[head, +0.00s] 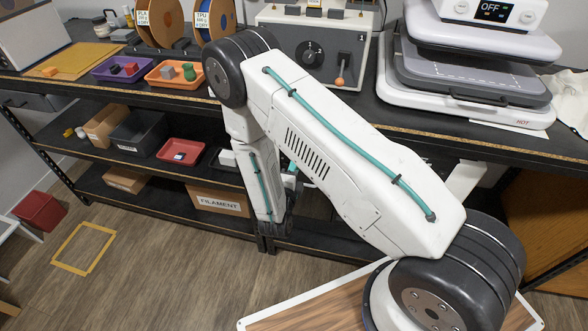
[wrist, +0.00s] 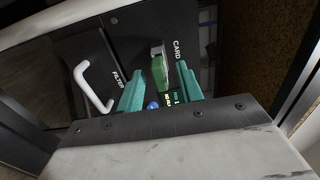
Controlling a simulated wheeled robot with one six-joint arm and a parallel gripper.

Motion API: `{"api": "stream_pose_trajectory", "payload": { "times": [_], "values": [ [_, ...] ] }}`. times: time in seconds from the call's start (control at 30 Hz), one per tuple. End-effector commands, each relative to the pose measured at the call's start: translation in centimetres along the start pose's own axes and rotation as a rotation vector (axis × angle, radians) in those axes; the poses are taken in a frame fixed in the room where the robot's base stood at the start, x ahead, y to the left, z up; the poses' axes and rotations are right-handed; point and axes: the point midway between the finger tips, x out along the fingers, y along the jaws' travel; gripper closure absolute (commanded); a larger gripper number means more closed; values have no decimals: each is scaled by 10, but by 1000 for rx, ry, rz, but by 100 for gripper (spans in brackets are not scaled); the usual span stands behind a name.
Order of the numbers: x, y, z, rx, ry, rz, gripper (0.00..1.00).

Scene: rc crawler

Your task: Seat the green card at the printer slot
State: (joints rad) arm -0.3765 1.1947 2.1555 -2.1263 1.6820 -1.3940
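The green card (wrist: 159,71) shows in the wrist view, upright at the dark panel just left of the CARD label. A pale piece is at its top end. I cannot tell how deep it sits in the slot. My gripper (wrist: 160,88) has two teal fingers, one on each side of the card, with gaps between them and the card. It is open and holds nothing. The printer's dark front panel (wrist: 138,40) fills the upper middle of the wrist view. In the head view my arm hides the card and the slot.
A white handle (wrist: 93,85) marked FILTER sticks out left of the fingers. In the head view, the workbench (head: 400,113) holds trays, spools and machines; a red bin (head: 40,211) stands on the floor.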

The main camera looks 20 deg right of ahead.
Motion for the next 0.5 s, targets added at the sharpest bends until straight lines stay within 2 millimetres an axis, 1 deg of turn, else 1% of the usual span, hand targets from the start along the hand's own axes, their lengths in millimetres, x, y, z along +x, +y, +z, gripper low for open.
{"api": "stream_pose_trajectory", "payload": {
  "times": [0.13,0.23,0.5],
  "values": [
    [-2,0,0,0,-1,0,63],
    [-11,0,1,0,-4,1,63],
    [-57,0,1,-1,-5,0,63]
  ]
}}
